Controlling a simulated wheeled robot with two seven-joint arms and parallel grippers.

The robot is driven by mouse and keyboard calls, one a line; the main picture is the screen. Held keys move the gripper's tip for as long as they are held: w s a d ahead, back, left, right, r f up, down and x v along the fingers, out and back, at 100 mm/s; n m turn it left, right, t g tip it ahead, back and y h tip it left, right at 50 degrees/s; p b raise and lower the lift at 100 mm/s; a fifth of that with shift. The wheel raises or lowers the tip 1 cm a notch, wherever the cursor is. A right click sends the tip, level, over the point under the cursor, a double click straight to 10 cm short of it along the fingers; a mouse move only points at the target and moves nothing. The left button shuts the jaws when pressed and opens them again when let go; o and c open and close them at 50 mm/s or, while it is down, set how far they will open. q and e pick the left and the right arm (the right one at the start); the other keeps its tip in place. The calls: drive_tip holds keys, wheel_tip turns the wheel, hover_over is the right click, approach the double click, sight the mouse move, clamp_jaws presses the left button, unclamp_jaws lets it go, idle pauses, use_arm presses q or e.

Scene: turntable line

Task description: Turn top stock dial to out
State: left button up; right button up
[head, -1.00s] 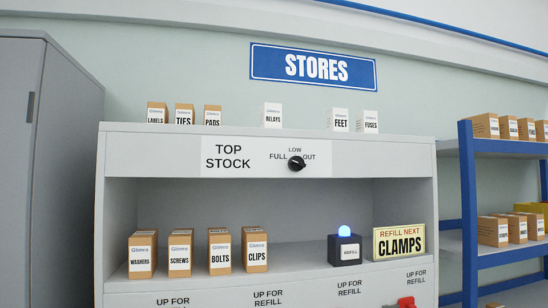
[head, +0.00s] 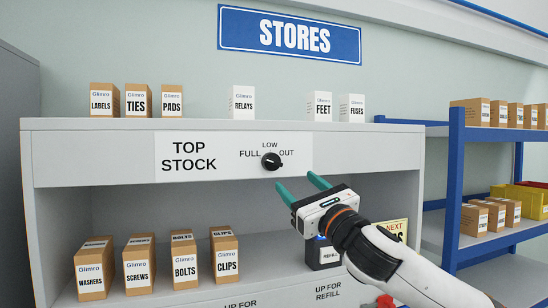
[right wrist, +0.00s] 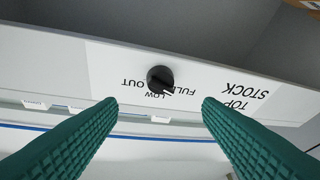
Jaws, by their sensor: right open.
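The top stock dial (head: 271,161) is a round black knob on the white label panel, with FULL to its left, LOW above and OUT to its right. My left gripper is not in view.
Several small boxes, such as relays (head: 242,104), stand on the unit's top. Cartons, such as bolts (head: 184,258), stand on the shelf below. The refill box (head: 324,255) and clamps sign (head: 397,230) are partly behind my right arm. Blue racking (head: 455,185) stands at right.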

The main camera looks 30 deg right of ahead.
sight(276, 165)
drive_tip(key=p+x, duration=0.4)
drive_tip(key=x, duration=0.5)
drive_tip(key=shift+w+f, duration=0.1)
drive_tip(key=shift+w, duration=0.1)
drive_tip(key=shift+w+d, duration=0.1)
drive_tip(key=c, duration=1)
drive_tip(key=shift+o, duration=0.2)
